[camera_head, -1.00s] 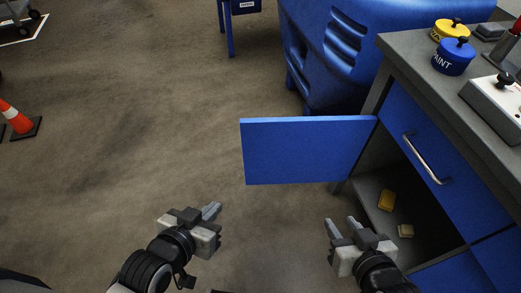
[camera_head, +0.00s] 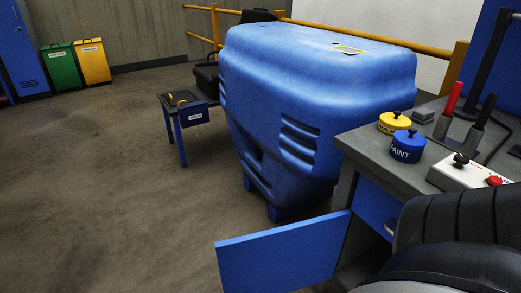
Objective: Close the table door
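The table door (camera_head: 285,254) is a flat blue panel at the bottom centre. It stands open, swung out to the left from the front of the grey-topped table (camera_head: 366,150) at the right. The cabinet opening beside the door's hinge side shows only in part. A blue drawer front (camera_head: 376,208) sits under the table top, its handle mostly hidden. A dark part of my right arm fills the lower right corner and hides much of the table front. Neither of my grippers is in view.
A large blue machine casing (camera_head: 310,95) stands close behind the door and table. Yellow (camera_head: 394,122) and blue (camera_head: 407,146) lidded pots and a control box (camera_head: 462,172) are on the table top. Open floor (camera_head: 110,200) lies to the left.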

